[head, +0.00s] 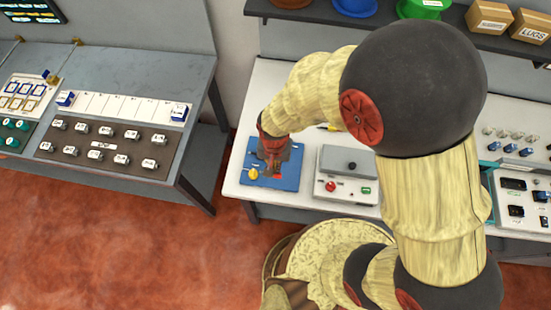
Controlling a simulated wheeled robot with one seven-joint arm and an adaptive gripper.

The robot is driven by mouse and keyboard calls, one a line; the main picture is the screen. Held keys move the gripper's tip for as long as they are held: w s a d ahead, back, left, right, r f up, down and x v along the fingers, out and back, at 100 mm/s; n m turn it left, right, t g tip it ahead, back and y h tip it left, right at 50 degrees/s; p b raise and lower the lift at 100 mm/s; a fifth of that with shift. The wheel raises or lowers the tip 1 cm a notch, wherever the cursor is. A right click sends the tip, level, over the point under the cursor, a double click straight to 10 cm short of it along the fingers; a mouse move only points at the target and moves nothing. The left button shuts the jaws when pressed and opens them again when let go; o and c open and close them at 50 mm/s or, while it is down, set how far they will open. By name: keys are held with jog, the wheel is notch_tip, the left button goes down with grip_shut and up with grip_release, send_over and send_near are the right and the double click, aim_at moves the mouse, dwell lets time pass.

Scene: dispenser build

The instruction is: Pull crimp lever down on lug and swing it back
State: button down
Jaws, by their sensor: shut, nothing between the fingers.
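A blue base plate (283,181) lies on the white worktop in the middle of the head view. A small yellow knob (253,173) shows at its left front. I cannot tell whether this knob belongs to the crimp lever. My gripper (273,168) points down over the plate, shut and empty, just right of the yellow knob. My gripper and red wrist hide the middle of the plate, so the lever's shape and angle are not clear. I cannot make out the lug. Contact between my fingers and the parts below cannot be told.
A grey bench with a brown switch panel (103,154) is at left. A back shelf holds coloured bowls and a LUGS box (530,26). Red floor is open at front left.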

jog(key=shift+w+r, duration=0.1)
jog(key=shift+r, duration=0.15)
jog(key=shift+w+r+p, duration=0.2)
jog(key=shift+r+p, duration=0.05)
jog(key=shift+p, duration=0.1)
jog(key=r, duration=0.1)
jog(key=w+r+p, duration=0.1)
jog(key=r+p, duration=0.1)
jog(key=r, duration=0.1)
jog(key=shift+w, duration=0.35)
notch_tip(320, 180, up, 8)
jog(key=s, duration=0.2)
jog(key=shift+r, duration=0.2)
jog(key=shift+s, duration=0.1)
